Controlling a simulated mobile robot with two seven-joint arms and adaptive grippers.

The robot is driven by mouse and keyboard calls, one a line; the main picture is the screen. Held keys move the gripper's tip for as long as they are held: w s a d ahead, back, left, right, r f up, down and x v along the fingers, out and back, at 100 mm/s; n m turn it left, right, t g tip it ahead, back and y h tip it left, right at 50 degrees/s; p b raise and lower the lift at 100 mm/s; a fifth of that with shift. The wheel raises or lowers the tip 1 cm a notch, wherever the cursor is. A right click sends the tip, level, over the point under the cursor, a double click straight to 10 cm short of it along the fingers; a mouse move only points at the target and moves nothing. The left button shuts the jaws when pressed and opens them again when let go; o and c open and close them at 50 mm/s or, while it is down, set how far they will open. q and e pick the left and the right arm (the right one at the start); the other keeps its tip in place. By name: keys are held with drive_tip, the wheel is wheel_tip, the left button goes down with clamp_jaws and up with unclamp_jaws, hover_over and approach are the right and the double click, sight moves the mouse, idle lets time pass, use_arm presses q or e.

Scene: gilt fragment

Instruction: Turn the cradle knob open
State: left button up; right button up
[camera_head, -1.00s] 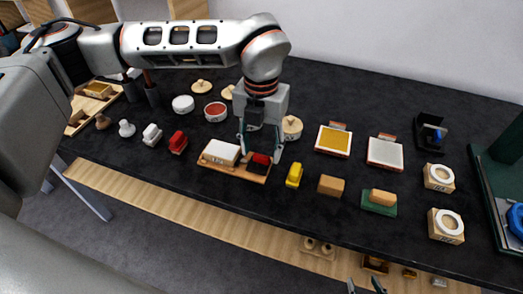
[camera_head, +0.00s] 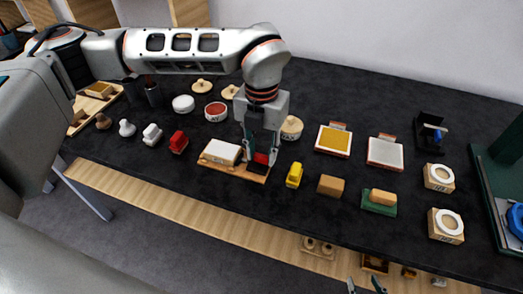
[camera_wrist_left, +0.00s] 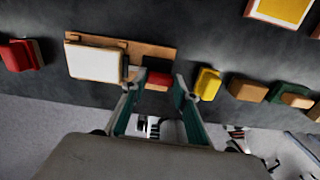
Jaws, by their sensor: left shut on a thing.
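A wooden tray (camera_head: 220,168) near the front edge of the table holds a white-topped block (camera_head: 221,152) and a small red-and-black piece (camera_head: 261,159). I cannot tell for sure which part is the cradle knob. My left gripper (camera_head: 259,160) points down over the tray's right end, its fingers on either side of the red-and-black piece and shut on it. The left wrist view also shows this piece (camera_wrist_left: 158,78) between the fingers, right of the white block (camera_wrist_left: 95,64). Only the fingertips of my right gripper (camera_head: 366,286) show at the bottom edge, apart and empty.
A yellow piece (camera_head: 294,175) stands close right of the tray, then a tan block (camera_head: 331,185). A red stamp (camera_head: 178,142) is to the left. A round wooden-lidded pot (camera_head: 291,128) stands behind the gripper. A black stand with a blue part (camera_head: 430,132) is far right.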

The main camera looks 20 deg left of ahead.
use_arm(q)
drive_tip(key=m, duration=0.4)
drive_tip(key=m+p, duration=0.1)
drive_tip(key=m, duration=0.8)
drive_tip(key=shift+m+p, duration=0.45)
drive_tip(key=shift+m, duration=1.75)
drive_tip(key=shift+c, duration=0.2)
drive_tip(key=o, duration=1.1)
